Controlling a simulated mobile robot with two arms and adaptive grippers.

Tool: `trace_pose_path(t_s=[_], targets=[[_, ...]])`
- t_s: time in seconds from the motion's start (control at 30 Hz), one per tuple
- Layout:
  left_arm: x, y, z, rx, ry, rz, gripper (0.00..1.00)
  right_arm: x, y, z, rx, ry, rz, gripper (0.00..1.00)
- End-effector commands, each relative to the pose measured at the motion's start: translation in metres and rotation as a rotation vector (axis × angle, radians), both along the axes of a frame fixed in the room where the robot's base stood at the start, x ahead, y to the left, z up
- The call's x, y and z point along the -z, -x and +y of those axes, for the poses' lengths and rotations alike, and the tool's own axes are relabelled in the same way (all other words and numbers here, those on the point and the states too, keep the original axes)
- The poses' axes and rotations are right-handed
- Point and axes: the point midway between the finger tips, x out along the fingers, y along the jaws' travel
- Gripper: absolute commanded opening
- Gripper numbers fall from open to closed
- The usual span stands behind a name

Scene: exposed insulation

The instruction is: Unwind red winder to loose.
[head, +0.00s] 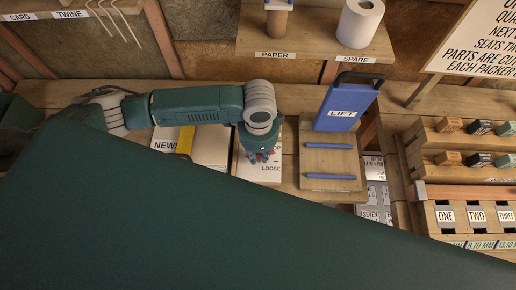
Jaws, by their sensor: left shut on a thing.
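My left gripper (259,157) points down over a white plate (264,174) marked "LOOSE". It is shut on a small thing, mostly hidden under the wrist. A little red shows at the fingertips, which fits the red winder, but its shape and how far it is turned cannot be made out. The upper part of the plate and any other markings on it are covered by my arm. My right gripper is not in view.
A "NEWS" card (166,140) lies left. A shelf (308,48) holds a paper roll (360,22). Stepped racks (460,140) stand right. My green arm fills the foreground.

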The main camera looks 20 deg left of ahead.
Motion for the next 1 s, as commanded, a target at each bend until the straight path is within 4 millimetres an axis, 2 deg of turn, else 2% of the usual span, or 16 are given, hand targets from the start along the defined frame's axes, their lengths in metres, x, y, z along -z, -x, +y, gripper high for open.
trace_pose_path(t_s=[0.33,0.77,1.0], targets=[[0.000,0.001,-0.001,-0.007,0.001,0.004,0.00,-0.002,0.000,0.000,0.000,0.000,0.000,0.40],[-0.001,0.003,-0.002,-0.125,0.001,0.006,0.00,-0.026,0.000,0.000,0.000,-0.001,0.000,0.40],[0.001,0.002,-0.002,-0.144,0.002,0.005,0.00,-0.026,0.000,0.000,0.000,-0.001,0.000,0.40]])
